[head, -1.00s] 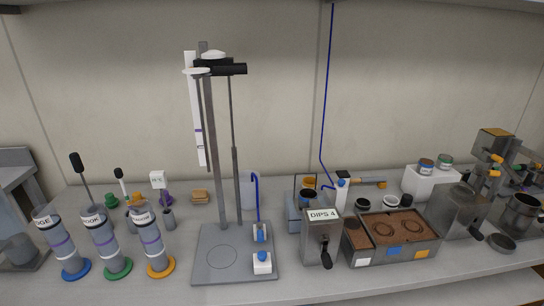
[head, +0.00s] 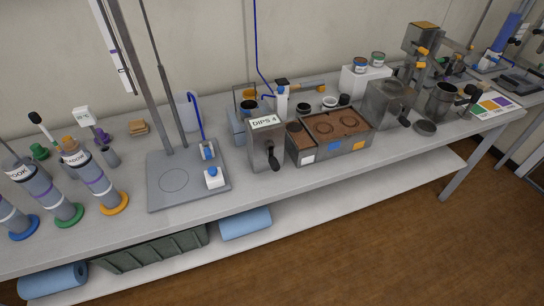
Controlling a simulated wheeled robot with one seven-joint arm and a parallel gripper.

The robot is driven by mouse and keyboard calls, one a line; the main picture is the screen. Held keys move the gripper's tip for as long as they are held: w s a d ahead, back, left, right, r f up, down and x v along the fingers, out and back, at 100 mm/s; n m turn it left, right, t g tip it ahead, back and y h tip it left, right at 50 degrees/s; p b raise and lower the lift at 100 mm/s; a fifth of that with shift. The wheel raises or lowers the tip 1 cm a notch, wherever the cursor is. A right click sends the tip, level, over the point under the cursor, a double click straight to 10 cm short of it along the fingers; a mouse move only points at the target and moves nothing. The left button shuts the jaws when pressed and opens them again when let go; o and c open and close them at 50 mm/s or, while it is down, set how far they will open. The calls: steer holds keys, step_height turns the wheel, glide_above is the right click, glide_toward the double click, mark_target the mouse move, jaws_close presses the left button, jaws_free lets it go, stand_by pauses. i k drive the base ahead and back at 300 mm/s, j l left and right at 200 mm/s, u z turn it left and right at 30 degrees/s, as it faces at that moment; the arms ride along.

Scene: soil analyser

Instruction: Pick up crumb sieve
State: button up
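I cannot pick out the crumb sieve for certain. A round grey metal cup (head: 440,101) with a dark handle stands at the right part of the bench, and a flat dark round piece (head: 425,127) lies in front of it. Either may be a sieve, but they are too small to tell. My gripper is not in view.
A long grey bench (head: 330,165) carries a stand with a square base (head: 158,198), a box marked DIPS 4 (head: 266,150), a soil tray (head: 364,148) and several labelled cylinders. A lower shelf (head: 310,222) holds a green crate (head: 155,250). Brown floor (head: 400,250) is clear in front.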

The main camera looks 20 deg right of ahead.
mark_target(246, 107)
steer(key=i+j+u, duration=0.45)
steer(key=i+j, duration=0.7)
steer(key=i, duration=0.15)
